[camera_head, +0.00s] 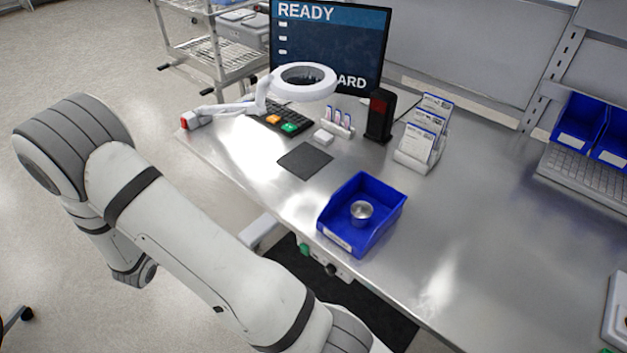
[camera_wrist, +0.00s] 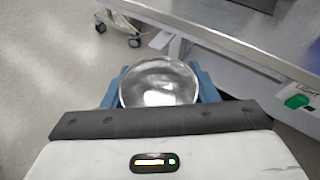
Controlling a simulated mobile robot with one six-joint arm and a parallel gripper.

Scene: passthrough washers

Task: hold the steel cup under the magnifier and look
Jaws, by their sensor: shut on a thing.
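In the wrist view my gripper (camera_wrist: 160,88) is shut on the steel cup (camera_wrist: 160,82), a shiny round metal piece between blue fingers. It is held beside the table's front edge, over the floor. In the head view my gripper and the held cup are hidden behind my arm. The magnifier (camera_head: 328,84), a white ring on a jointed white arm, stands above the far left part of the table. The held cup is well away from it.
A blue bin (camera_head: 335,236) at the front edge contains another small steel piece (camera_head: 361,211). A dark square mat (camera_head: 304,161), a keypad (camera_head: 282,122), a black device (camera_head: 380,115) and a card holder (camera_head: 416,155) stand near the magnifier. The monitor (camera_head: 330,42) reads READY.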

